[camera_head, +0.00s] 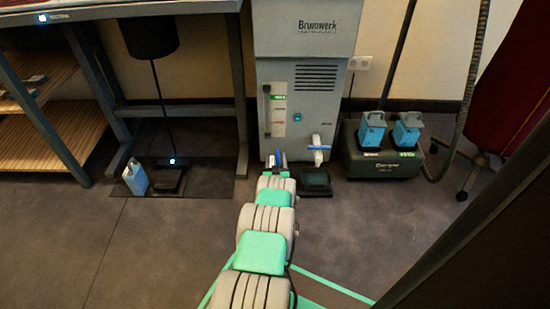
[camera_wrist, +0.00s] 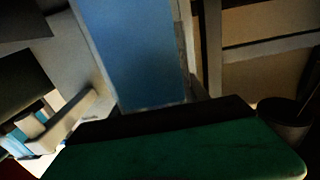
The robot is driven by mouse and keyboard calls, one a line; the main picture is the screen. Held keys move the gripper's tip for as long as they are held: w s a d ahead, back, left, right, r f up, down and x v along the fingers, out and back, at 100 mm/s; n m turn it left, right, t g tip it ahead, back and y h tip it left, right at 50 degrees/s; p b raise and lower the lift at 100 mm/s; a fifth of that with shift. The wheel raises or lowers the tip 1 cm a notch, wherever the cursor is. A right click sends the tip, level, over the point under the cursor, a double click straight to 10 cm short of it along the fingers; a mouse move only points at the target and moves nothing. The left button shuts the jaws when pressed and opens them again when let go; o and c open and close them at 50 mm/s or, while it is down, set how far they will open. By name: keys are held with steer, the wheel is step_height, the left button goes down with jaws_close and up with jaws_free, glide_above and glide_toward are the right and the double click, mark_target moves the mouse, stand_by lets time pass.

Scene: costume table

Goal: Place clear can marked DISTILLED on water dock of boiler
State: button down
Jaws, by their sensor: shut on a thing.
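My gripper (camera_head: 276,161) is at the foot of the grey boiler (camera_head: 304,35), shut on a blue can (camera_wrist: 135,50). In the wrist view the can fills the upper middle, above the dark and green gripper part; no label is readable. In the head view my arm hides nearly all of it. A dark square pad (camera_head: 316,184) lies on the floor at the boiler's front, right of my gripper, below a white tap with a blue lever (camera_head: 318,149); I cannot tell if it is the water dock. A pale blue can (camera_head: 135,178) stands on the floor at left.
A dark unit (camera_head: 382,163) at right of the boiler holds two blue cans (camera_head: 372,130) (camera_head: 407,130). A lamp with a black shade (camera_head: 151,36) stands under the metal-framed table (camera_head: 110,10) at left. A hose (camera_head: 460,120) runs down at right. The front floor is mostly clear.

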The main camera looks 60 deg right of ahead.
steer(key=shift+d+r, duration=0.1)
steer(key=shift+r, duration=0.1)
steer(key=c, duration=0.6)
jaws_free()
steer(key=shift+f, duration=0.25)
steer(key=shift+r, duration=0.1)
steer(key=p+v, duration=0.6)
steer(key=v, duration=0.6)
steer(key=shift+p, duration=0.35)
